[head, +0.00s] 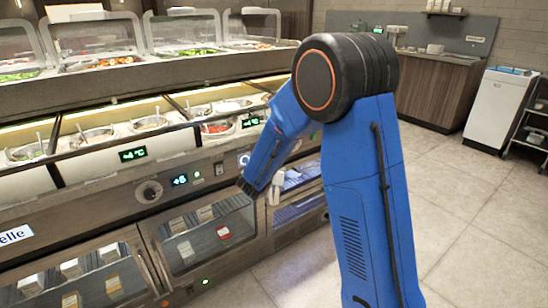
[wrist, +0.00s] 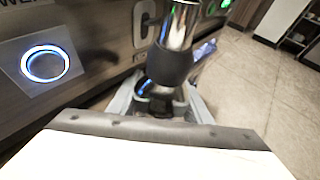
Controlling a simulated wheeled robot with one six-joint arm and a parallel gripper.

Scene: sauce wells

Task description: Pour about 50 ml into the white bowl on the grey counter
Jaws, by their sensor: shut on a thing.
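My gripper (wrist: 160,104) shows in the wrist view with its grey jaws closed around the dark lower end of an upright metal cylinder. In the head view my blue arm hides most of the gripper, low in front of the sauce counter. A small white thing (head: 434,49) stands on the far counter (head: 447,59); it is too small to tell whether it is the white bowl.
The long steel sauce counter (head: 106,195) with several filled wells fills the left. A lit round button (wrist: 45,64) is on the panel close to my gripper. A white cabinet (head: 497,110) and a dark rack stand far right. The tiled floor (head: 470,200) between is clear.

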